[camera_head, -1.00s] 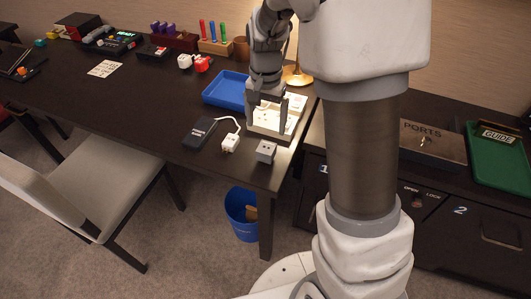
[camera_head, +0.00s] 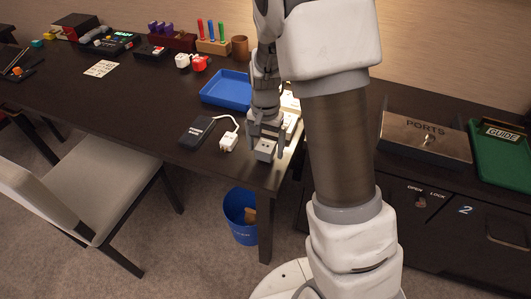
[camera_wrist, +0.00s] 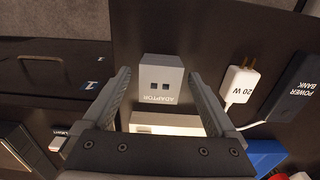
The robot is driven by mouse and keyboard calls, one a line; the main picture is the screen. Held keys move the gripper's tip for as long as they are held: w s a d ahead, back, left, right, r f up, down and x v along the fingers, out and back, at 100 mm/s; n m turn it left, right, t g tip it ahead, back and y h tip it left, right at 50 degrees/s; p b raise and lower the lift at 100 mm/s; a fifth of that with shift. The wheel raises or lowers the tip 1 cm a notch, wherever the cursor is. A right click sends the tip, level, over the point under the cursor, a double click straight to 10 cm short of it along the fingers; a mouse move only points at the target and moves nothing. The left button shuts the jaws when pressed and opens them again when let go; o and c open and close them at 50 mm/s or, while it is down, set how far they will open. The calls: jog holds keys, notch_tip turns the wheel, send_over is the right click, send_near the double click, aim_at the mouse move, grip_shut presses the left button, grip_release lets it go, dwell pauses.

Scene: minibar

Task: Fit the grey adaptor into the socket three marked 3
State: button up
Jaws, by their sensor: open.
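The grey adaptor (camera_head: 265,149) stands near the front right corner of the dark desk. In the wrist view the adaptor (camera_wrist: 161,78) shows its label and two dark square holes, and it lies between and beyond the fingertips. My gripper (camera_head: 266,143) is open above and around the adaptor; its fingers (camera_wrist: 158,80) show no clear contact with it. The pale socket board (camera_head: 291,125) is behind the gripper, mostly hidden by my arm. A pale strip of it (camera_wrist: 165,122) shows in the wrist view. The mark 3 cannot be read.
A white 20 W charger (camera_head: 229,141) and a black power bank (camera_head: 197,131) lie just left of the adaptor. A blue tray (camera_head: 226,90) is behind them. A blue bin (camera_head: 240,215) stands below the desk edge.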

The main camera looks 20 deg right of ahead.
grip_shut()
dwell(0.3)
jog(key=shift+r, duration=0.1)
